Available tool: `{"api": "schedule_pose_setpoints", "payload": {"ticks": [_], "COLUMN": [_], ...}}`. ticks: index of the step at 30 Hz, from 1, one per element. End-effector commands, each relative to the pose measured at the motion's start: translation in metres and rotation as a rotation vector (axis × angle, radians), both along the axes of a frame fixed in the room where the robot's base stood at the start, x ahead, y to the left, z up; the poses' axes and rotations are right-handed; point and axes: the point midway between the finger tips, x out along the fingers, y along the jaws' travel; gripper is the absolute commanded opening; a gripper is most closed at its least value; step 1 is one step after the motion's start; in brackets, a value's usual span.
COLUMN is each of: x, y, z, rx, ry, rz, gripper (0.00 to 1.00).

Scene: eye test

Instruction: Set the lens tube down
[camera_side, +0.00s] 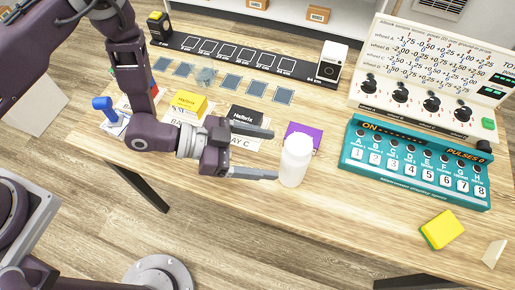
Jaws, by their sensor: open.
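My gripper (274,155) is open over the wooden table, its two fingers pointing right. A white bottle-shaped cylinder (294,165) stands upright just right of the fingertips. The lower fingertip looks close to its side; I cannot tell whether they touch. Nothing shows held between the fingers. A small translucent grey-blue round piece (204,76) sits among the dark squares at the back left. I cannot tell which of these two, if either, is the lens tube.
A purple card (303,133) lies behind the white cylinder. A teal button box (415,165), a dial panel (400,100) and a yellow-green sponge (441,230) are at right. Yellow (189,103) and black (245,117) boxes sit near my wrist. The front middle table is clear.

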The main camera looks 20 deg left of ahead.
Motion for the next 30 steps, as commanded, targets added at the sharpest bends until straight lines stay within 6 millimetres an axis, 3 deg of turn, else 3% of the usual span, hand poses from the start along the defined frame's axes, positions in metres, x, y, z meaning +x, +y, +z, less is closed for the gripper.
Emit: {"api": "schedule_pose_setpoints", "payload": {"ticks": [4, 13, 17, 20, 21, 24, 26, 29, 30], "x": [-0.004, -0.003, 0.028, 0.068, 0.079, 0.089, 0.079, 0.033, 0.007], "y": [0.010, 0.012, 0.028, 0.069, 0.092, 0.157, 0.199, 0.261, 0.280], "z": [0.004, 0.007, 0.031, 0.075, 0.095, 0.151, 0.186, 0.234, 0.248], "rx": [0.000, 0.005, 0.096, 0.244, 0.302, 0.424, 0.473, 0.509, 0.508], "ry": [0.000, -0.003, -0.036, -0.055, -0.050, -0.006, 0.046, 0.171, 0.230], "rz": [0.001, 0.003, 0.063, 0.196, 0.265, 0.464, 0.597, 0.812, 0.887], "gripper": [0.77, 0.77, 0.77, 0.77, 0.77, 0.77, 0.77, 0.77, 0.77]}}
